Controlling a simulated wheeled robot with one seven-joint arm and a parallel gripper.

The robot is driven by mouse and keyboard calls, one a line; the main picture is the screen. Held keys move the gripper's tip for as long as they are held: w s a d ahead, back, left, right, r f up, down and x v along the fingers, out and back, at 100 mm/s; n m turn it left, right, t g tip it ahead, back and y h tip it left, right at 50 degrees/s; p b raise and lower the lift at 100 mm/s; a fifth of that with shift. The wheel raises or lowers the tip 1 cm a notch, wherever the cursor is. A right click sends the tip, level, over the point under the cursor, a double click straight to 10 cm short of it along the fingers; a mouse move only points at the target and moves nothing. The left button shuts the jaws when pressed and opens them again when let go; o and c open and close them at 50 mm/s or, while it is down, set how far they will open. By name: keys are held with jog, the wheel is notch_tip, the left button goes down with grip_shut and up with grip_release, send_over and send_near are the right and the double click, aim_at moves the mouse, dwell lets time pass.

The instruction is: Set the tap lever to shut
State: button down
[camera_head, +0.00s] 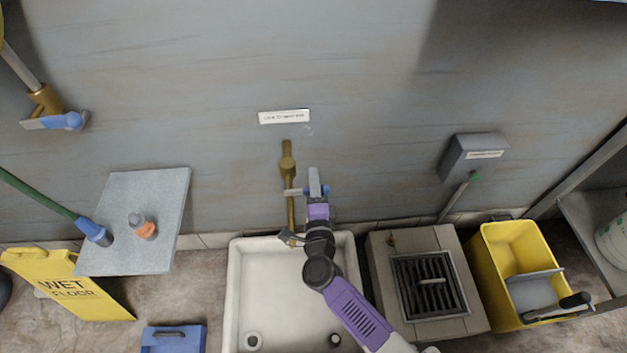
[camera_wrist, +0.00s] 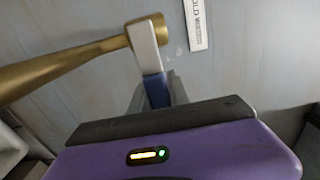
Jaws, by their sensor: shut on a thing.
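The tap is a brass pipe (camera_head: 288,165) upright on the grey wall, above the white sink (camera_head: 235,290). Its lever (camera_head: 294,191) is a pale bar with a blue end, sticking out sideways to the right of the pipe. In the wrist view the pale part of the lever (camera_wrist: 146,45) crosses the brass pipe (camera_wrist: 60,70), and its blue part (camera_wrist: 157,90) runs down between my fingers. My gripper (camera_head: 315,182) is shut on the blue end of the lever; it also shows in the wrist view (camera_wrist: 157,98). The fingers hide part of the blue grip.
A small label (camera_head: 284,116) is on the wall above. Another brass valve with a blue-ended lever (camera_head: 66,121) is at the upper left. A grey board (camera_head: 150,195), a yellow wet floor sign (camera_head: 65,285), a floor drain (camera_head: 430,285) and a yellow bucket (camera_head: 490,265) stand around the sink.

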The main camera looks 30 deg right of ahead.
jog(key=shift+s+d+f, duration=0.15)
jog(key=shift+f, duration=0.05)
jog(key=c, duration=1.5)
grip_release()
jog(key=shift+o, duration=1.3)
jog(key=shift+r, duration=0.1)
jog(key=v, duration=0.7)
jog(key=shift+s+a, duration=0.2)
jog(key=shift+s, duration=0.1)
jog(key=s+r+n+y+p, duration=0.1)
jog(key=s+r+n+y, duration=0.1)
jog(key=s+r+n, duration=0.4)
jog(key=s+r+n+g+y+p, duration=0.1)
jog(key=s+r+n, duration=0.6)
jog(key=s, duration=0.9)
jog(key=s+r+n+y+p, duration=0.2)
jog(key=s+r+n, duration=0.4)
jog(key=s+n, duration=0.3)
jog(key=shift+s+r+n+g+y, duration=0.3)
jog(key=shift+s+r+g+y, duration=0.1)
jog(key=shift+s+y, duration=0.6)
